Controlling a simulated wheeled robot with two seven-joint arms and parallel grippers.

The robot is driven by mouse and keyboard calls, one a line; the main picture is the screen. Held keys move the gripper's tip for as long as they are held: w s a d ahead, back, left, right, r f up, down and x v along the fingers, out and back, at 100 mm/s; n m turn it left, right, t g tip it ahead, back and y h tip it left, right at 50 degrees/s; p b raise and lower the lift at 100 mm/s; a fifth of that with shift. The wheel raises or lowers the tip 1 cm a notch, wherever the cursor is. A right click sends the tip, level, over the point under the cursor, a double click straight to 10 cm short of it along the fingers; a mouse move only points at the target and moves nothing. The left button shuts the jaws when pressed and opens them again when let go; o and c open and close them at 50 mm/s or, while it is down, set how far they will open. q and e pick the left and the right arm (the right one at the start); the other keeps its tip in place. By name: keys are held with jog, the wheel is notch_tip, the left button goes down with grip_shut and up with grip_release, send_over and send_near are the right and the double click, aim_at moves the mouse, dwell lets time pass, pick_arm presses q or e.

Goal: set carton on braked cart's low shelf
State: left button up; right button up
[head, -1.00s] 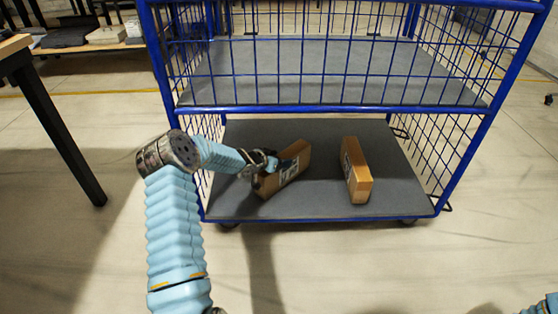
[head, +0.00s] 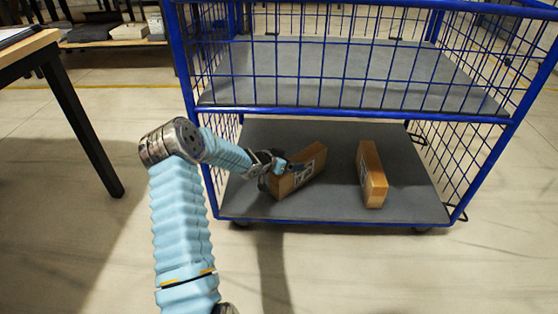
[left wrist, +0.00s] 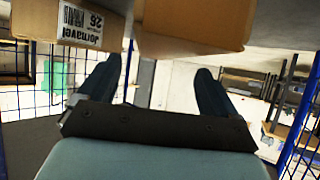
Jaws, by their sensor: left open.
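The blue wire-sided cart (head: 350,113) stands ahead with a grey low shelf (head: 330,208). A brown carton with a white printed label (head: 303,171) rests on the left part of that shelf, set at an angle. My left gripper (head: 281,168) is at its near left side, with its fingers overlapping the carton in this view. In the left wrist view the left gripper (left wrist: 155,85) has its fingers apart with no carton between them. A labelled carton (left wrist: 40,20) shows at the top there. My right gripper is out of view.
A second brown carton (head: 373,176) stands on the low shelf to the right, with bare shelf between the two. The cart's upper shelf (head: 340,75) is empty. A black-legged table (head: 75,115) stands at the left.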

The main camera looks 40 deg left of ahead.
pick_arm(q)
jog(key=p+v, duration=0.1)
jog(key=v, duration=0.6)
jog(key=shift+s+r, duration=0.2)
jog(key=shift+s, duration=0.15)
jog(key=s+d+f+n+g+h+p, duration=0.1)
jog(key=s+d+f+g+p, duration=0.15)
jog(key=d, duration=0.75)
jog(key=s+d+f+n+g+h+p, duration=0.1)
jog(key=s+d+f+g+p, duration=0.2)
jog(key=d, duration=0.8)
jog(key=s+d+g+p, duration=0.2)
jog(key=s+d, duration=0.4)
jog(key=s, duration=0.4)
jog(key=s+d+f+n+g+p, duration=0.1)
jog(key=s+d+g+p, duration=0.2)
jog(key=s+d, duration=0.3)
jog(key=s, duration=0.4)
jog(key=shift+s+d+f+n+p, duration=0.25)
jog(key=shift+d+f+n+p, duration=0.05)
jog(key=shift+d+p, duration=0.1)
